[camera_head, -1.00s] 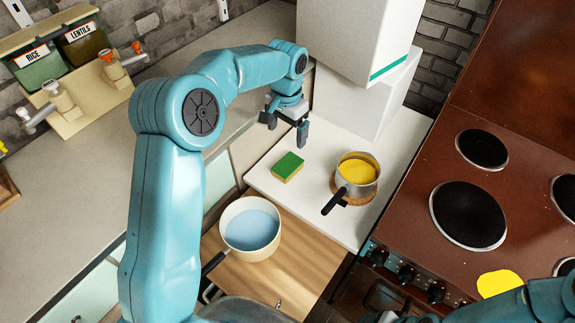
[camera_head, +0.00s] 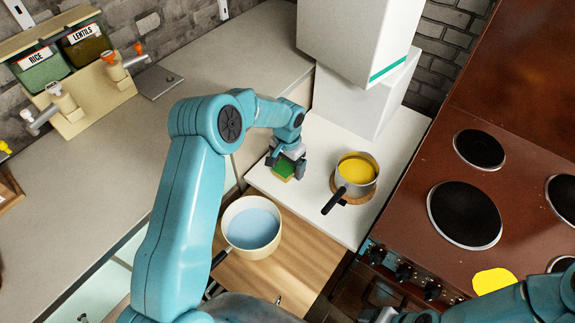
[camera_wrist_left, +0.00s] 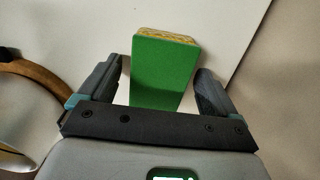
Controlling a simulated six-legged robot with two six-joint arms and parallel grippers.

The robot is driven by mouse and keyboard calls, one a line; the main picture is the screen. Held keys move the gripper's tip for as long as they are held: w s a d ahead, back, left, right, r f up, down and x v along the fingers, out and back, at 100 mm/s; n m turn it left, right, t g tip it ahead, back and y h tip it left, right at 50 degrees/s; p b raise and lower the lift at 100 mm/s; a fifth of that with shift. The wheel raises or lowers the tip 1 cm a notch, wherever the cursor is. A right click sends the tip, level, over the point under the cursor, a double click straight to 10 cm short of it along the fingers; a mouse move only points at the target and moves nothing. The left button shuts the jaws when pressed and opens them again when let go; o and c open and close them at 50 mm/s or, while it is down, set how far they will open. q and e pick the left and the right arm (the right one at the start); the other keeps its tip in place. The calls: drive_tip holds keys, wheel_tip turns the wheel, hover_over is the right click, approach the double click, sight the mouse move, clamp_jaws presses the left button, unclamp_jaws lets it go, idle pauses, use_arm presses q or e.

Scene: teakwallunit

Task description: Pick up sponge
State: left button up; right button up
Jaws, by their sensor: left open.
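The sponge (camera_head: 284,168) is green on top with a yellow side and lies on the white counter (camera_head: 318,216). In the head view my left gripper (camera_head: 286,166) is over it and hides part of it. In the left wrist view the green face of the sponge (camera_wrist_left: 162,72) shows between the two open fingers of the left gripper (camera_wrist_left: 160,85), with a gap on each side. My right arm (camera_head: 500,304) shows only in part at the lower right; its fingers cannot be made out.
A pot with yellow contents (camera_head: 357,170) stands on a wooden trivet right of the sponge. A cream pan with pale blue contents (camera_head: 251,228) is in front, over a wooden surface. A white box (camera_head: 365,95) stands behind. The brown stove (camera_head: 420,210) is at right.

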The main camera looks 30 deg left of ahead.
sight(288, 164)
use_arm(q)
drive_tip(key=shift+w+d+f, duration=0.15)
drive_tip(key=shift+c, duration=0.3)
drive_tip(key=c, duration=1)
drive_tip(key=shift+o, duration=0.2)
wheel_tip(288, 164, up, 20)
drive_tip(key=b, duration=0.1)
